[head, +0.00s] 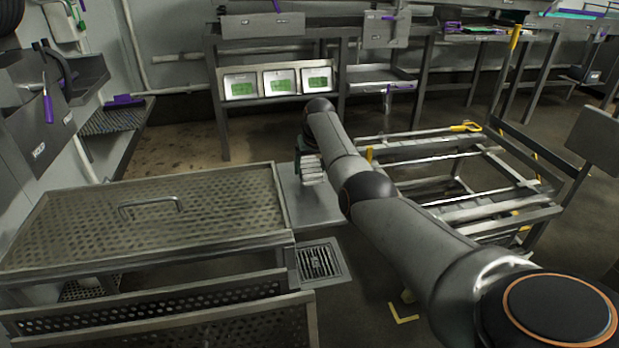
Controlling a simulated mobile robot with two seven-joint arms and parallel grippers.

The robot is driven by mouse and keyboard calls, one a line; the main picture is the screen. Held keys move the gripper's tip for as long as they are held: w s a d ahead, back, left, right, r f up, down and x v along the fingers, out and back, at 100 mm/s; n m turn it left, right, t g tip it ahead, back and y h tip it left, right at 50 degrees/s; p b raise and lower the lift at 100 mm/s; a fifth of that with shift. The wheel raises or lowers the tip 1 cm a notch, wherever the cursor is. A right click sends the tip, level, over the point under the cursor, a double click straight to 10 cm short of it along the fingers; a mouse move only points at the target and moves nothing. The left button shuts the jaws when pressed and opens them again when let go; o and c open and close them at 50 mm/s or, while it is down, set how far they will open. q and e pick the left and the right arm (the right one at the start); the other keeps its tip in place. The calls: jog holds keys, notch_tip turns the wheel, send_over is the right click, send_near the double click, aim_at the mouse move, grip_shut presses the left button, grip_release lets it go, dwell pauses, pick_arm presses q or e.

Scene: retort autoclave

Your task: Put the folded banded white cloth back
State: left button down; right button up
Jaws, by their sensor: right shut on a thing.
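My right arm reaches forward from the lower right, and its gripper (308,152) is over the grey plate (307,207) beside the perforated lid. The gripper is shut on a small whitish, layered thing that looks like the folded banded white cloth (313,173). The fingers are mostly hidden behind my wrist and the cloth. I cannot tell whether the cloth touches the plate. My left gripper is not in view.
A large perforated lid (150,215) with a bar handle is at the left. A floor drain (320,262) lies in front of the plate. A low metal frame cart (480,195) stands right of my arm. Benches with three green screens (278,82) line the back.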

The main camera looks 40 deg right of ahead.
aim_at(310, 171)
notch_tip(310, 171, down, 3)
jog(key=shift+w+a+r+b, duration=0.1)
jog(key=shift+a+b, duration=0.05)
jog(key=shift+b, duration=0.35)
jog(key=shift+f, duration=0.4)
jog(key=shift+r, duration=0.1)
jog(key=shift+f, duration=0.2)
jog(key=o, duration=1)
